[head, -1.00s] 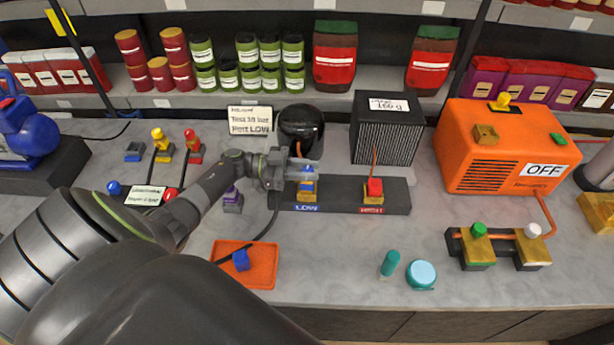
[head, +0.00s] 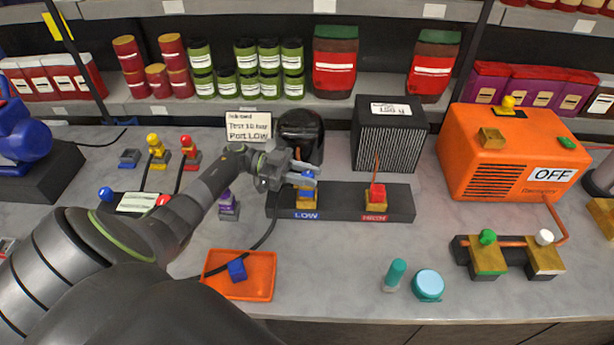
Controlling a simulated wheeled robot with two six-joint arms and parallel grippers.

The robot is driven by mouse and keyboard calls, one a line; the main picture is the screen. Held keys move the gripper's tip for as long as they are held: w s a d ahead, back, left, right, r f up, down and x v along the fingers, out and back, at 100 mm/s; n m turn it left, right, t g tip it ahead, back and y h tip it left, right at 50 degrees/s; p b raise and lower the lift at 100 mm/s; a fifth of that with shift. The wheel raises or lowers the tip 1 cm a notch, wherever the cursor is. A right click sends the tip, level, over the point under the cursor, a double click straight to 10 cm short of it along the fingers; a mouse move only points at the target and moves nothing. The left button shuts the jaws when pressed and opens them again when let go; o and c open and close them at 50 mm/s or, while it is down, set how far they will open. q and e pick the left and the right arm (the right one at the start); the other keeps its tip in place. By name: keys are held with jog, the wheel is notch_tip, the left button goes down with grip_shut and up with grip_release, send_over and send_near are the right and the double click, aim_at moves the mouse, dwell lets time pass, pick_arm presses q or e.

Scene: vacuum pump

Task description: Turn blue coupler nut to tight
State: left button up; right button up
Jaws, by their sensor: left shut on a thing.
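A blue coupler nut (head: 306,193) sits on the brass fitting of the port labelled LOW, at the left end of a dark block (head: 339,203). My left gripper (head: 309,175) reaches in from the left, with its two fingers around the upper part of the blue nut. It is shut on the nut, and the fingers hide part of it. How tight the nut is cannot be told. My right gripper is not in view.
A red knob (head: 377,191) stands on the other port. An orange tray (head: 262,287) holds a blue piece (head: 237,269) by a black hose. An orange machine marked OFF (head: 500,170) stands right. The front right counter holds a teal cylinder (head: 396,273) and round container (head: 428,284).

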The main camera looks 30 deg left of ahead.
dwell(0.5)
pick_arm(q)
jog(key=o, duration=1)
jog(key=shift+a+f, duration=0.1)
jog(key=shift+a, duration=0.2)
jog(key=shift+b+v, duration=4.3)
jog(key=shift+v, duration=4.15)
